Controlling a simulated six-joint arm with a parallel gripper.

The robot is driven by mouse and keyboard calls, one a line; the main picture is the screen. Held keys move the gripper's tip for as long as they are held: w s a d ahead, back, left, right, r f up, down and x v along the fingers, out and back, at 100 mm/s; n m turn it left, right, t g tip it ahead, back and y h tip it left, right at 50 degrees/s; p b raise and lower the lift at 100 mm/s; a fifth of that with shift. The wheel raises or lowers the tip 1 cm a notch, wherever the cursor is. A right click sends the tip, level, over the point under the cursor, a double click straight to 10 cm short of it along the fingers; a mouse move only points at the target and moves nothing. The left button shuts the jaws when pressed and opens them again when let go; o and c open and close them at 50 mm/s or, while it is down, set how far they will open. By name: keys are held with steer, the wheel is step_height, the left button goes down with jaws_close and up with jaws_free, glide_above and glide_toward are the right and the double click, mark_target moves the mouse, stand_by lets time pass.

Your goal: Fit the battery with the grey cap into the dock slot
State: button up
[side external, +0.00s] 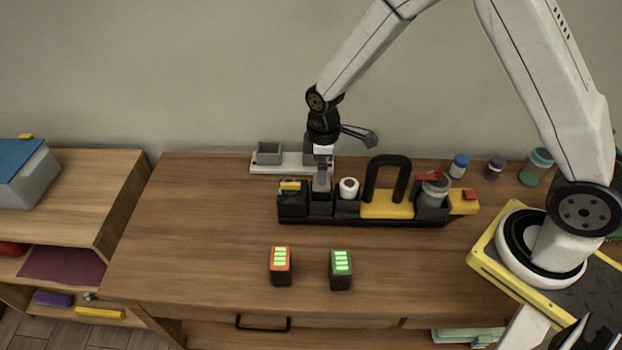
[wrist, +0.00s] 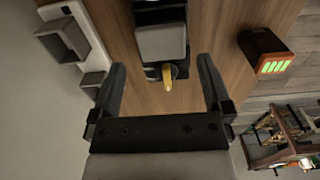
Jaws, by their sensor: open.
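The battery with the grey cap (side external: 321,186) appears to stand upright in a compartment of the black caddy (side external: 335,217). Its grey top (wrist: 162,42) shows just beyond my fingertips in the wrist view. My gripper (side external: 322,166) points down over it, with its fingers (wrist: 160,75) apart and nothing visible held between them. Whether the fingertips reach beside the battery is unclear. The dock (side external: 287,170) is a pale base behind the caddy with grey box-like holders; one hollow holder (wrist: 62,40) shows in the wrist view, and my gripper partly hides it in the side view.
An orange-topped battery (side external: 281,266) and a green-topped battery (side external: 341,270) stand in front. A yellow piece (side external: 290,185) sits left of the grey cap. A white roll (side external: 348,188) and tall black handle (side external: 387,178) are right. The table's left side is clear.

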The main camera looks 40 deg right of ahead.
steer(key=shift+a+f, duration=0.1)
steer(key=shift+f, duration=2.5)
jaws_close()
steer(key=shift+r, duration=0.2)
steer(key=shift+r, duration=4.85)
